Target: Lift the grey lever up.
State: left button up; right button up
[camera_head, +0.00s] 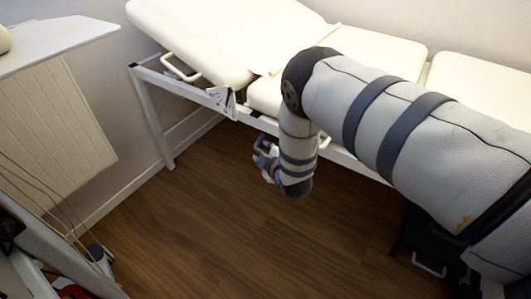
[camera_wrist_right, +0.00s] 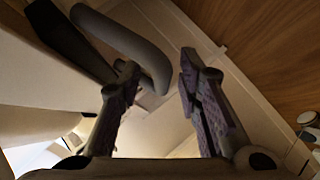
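A thick grey curved bar, which looks like the grey lever (camera_wrist_right: 128,38), shows at the upper left of the right wrist view. Its bent end comes down beside the left finger, partly within the gap between the fingers; I cannot tell whether they touch. My right gripper (camera_wrist_right: 160,72) is open, with a wide gap and nothing clamped. In the head view my right gripper (camera_head: 265,160) is small, beside the front edge of the treatment bench, partly covered by my forearm. I cannot make out the lever there. My left gripper is out of view.
The cream padded bench (camera_head: 380,48) with a white frame (camera_head: 150,115) runs along the back wall. A cream loop handle (camera_head: 180,70) sits under its raised left section. A white radiator-like panel (camera_head: 55,125) stands at left. The brown wooden floor (camera_head: 200,230) in front is clear.

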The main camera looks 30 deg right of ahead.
jog(key=v, duration=1.2)
